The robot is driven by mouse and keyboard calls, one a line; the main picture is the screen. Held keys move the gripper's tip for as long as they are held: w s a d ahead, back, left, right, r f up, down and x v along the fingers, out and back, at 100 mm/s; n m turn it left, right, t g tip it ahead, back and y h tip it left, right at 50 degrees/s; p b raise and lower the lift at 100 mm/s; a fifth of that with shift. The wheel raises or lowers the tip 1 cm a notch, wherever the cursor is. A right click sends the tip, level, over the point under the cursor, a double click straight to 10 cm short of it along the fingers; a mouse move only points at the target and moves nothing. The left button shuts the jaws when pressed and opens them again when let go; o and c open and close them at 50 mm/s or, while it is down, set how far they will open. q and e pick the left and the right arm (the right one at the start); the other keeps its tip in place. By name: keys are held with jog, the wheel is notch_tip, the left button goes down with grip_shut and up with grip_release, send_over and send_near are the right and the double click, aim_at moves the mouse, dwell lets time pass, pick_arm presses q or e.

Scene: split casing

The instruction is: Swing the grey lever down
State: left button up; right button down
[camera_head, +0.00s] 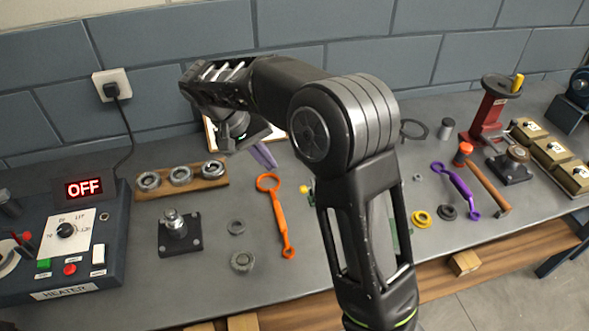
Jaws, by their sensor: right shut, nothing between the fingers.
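I cannot make out the grey lever in the head view; my right arm hides part of the bench and wall. My right gripper (232,138) points down at the far side of the bench, in front of a pale panel. It is shut and empty, and what lies just behind it is hidden. My left gripper is not in view.
The heater box (66,240), its display reading OFF, stands at the left. Bearing rings lie on a wooden block (208,183). An orange wrench (279,215), a purple wrench (457,190), a hammer (487,185) and a red press (490,112) occupy the bench.

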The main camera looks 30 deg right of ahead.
aim_at(310, 188)
jog(key=b+x, duration=0.2)
jog(key=x, duration=0.8)
jog(key=shift+s+b, duration=0.2)
jog(key=shift+b, duration=0.15)
jog(key=d, duration=0.1)
jog(key=d+p, duration=0.1)
jog(key=s+d, duration=0.1)
jog(key=shift+d+r, duration=0.3)
